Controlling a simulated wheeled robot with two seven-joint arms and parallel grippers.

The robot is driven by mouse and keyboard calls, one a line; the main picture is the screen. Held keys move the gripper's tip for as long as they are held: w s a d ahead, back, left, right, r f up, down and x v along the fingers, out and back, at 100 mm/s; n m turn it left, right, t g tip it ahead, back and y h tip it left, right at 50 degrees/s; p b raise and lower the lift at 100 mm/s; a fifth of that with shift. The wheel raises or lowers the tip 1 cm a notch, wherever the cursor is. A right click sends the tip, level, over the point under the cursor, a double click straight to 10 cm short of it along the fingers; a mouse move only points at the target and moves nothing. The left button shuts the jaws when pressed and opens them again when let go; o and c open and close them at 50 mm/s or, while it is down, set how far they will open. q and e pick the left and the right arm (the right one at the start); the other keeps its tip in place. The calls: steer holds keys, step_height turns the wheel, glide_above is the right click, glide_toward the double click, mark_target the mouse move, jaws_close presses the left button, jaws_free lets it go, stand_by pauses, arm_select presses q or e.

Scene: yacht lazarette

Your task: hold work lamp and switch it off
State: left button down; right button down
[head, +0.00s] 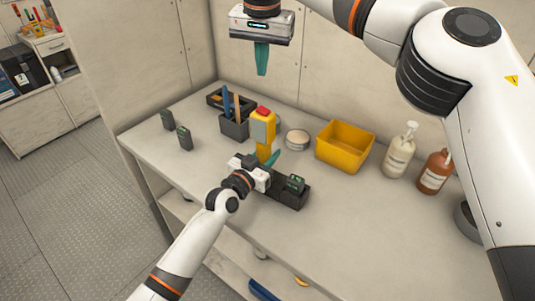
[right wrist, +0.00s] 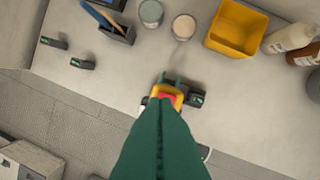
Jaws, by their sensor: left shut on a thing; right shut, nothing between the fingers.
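The work lamp (head: 263,128) is yellow with a grey face panel and a red part on top. It stands upright above the bench. My left gripper (head: 270,161) is shut on its lower yellow stem, with a teal finger showing beside it. In the right wrist view the lamp (right wrist: 178,88) shows from above, its red top (right wrist: 167,97) just beyond my fingertips in the picture. My right gripper (head: 261,72) is shut and empty, pointing down, high above the lamp and apart from it. I cannot tell whether the lamp is lit.
A black dock (head: 293,199) holding a battery pack stands right beside my left gripper. A pen holder (head: 234,128), a round tin (head: 297,139), a yellow bin (head: 343,147) and two pump bottles (head: 400,152) (head: 434,173) stand behind. The bench front right is clear.

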mark_target(261, 107)
steer(key=shift+n, duration=0.9)
steer(key=shift+s+a+f, duration=0.1)
steer(key=shift+a+f, duration=0.05)
steer(key=shift+f, duration=1.45)
steer(key=shift+s+a+f, duration=0.1)
steer(key=shift+f, duration=1.45)
steer(key=shift+f, duration=0.9)
steer(key=shift+r, duration=3.55)
arm_select(q)
steer(key=c, duration=1)
jaws_free()
arm_select(e)
steer(key=shift+w, duration=0.1)
arm_select(q)
steer(key=shift+o, duration=0.2)
